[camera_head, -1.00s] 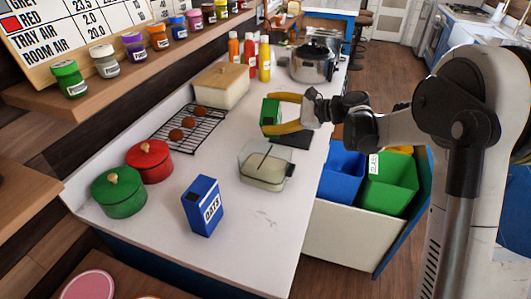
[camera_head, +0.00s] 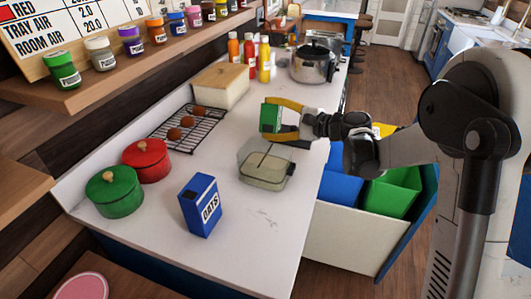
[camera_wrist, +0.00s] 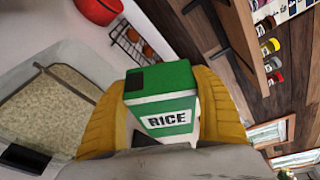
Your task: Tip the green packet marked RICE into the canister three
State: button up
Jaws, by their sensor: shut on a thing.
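The green packet marked RICE (camera_wrist: 168,98) is held between the yellow fingers of my gripper (camera_head: 272,119), which is shut on it. The packet also shows in the head view (camera_head: 269,117), raised above the counter and tilted. A clear, open-topped canister (camera_head: 265,168) stands on the counter below and nearer the head camera than the packet. It holds beige grain-like contents and shows at the left of the wrist view (camera_wrist: 45,110). I cannot read a number on it. The packet's mouth is not clear to see.
A blue OATS box (camera_head: 201,205), a green pot (camera_head: 114,192) and a red pot (camera_head: 147,160) stand nearby. Behind are a wire rack (camera_head: 190,128), a bread box (camera_head: 221,86), bottles and a steel pot (camera_head: 313,64). An open drawer with bins (camera_head: 390,198) lies right.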

aim_at(267, 126)
jog(key=shift+s+r, duration=0.1)
jog(key=shift+s, duration=0.05)
jog(key=shift+s+r+n+t+y, duration=0.2)
jog(key=shift+n+t+y, duration=0.1)
jog(key=shift+n, duration=0.5)
jog(key=shift+s+a+f+n+t+b, duration=0.15)
jog(key=shift+s+f+n+b, duration=0.2)
jog(key=shift+s+b, duration=0.2)
jog(key=shift+s+a+f+n+t+b, duration=0.15)
jog(key=shift+s+f+n+b, duration=0.1)
jog(key=shift+s+n+b, duration=0.25)
dwell(0.4)
jog(key=shift+s+a+r+n+t+y+b, duration=0.15)
jog(key=shift+s+n+y+b, duration=0.15)
jog(key=shift+n+b, duration=0.4)
jog(key=shift+s+d+r+n+t+y+b, duration=0.1)
jog(key=shift+s+n+y+b, duration=0.1)
jog(key=shift+n+y+b, duration=0.45)
jog(key=shift+s+a+r+n+t+y+b, duration=0.15)
jog(key=shift+s+n+b, duration=0.1)
jog(key=shift+n+b, duration=0.5)
dwell(1.6)
